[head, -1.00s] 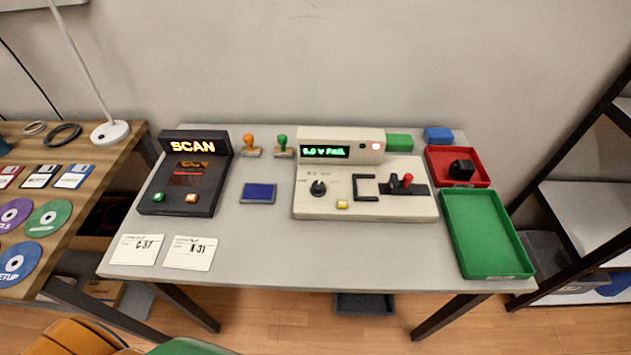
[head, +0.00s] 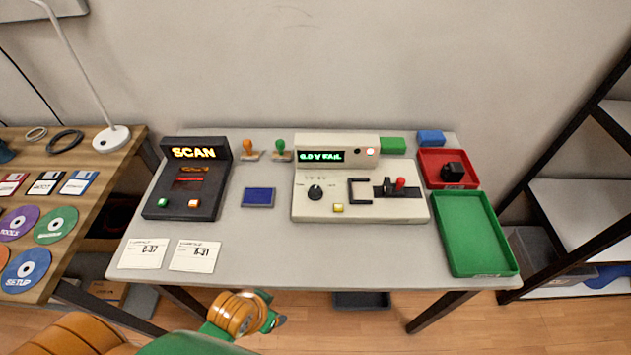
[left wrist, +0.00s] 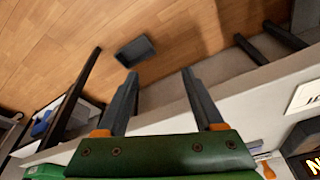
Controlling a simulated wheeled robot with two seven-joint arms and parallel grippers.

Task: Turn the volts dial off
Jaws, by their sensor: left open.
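The volts dial (head: 316,192) is a round black knob on the front left of the beige test unit (head: 408,213). The unit's green display (head: 321,156) appears to read "0.0 V FAIL", and a red light glows beside it. My left gripper (head: 277,322) is low in front of the table's front edge, well short of the dial. In the left wrist view my left gripper (left wrist: 160,82) has its two dark fingers wide apart with nothing between them. The dial is not in the wrist view. My right gripper is not in view.
A black SCAN unit (head: 153,207) stands left of the test unit. Two cards, a blue pad (head: 258,197) and two stamps lie around it. A green tray (head: 447,246) and a red tray (head: 428,167) are on the right. The table's front middle is clear.

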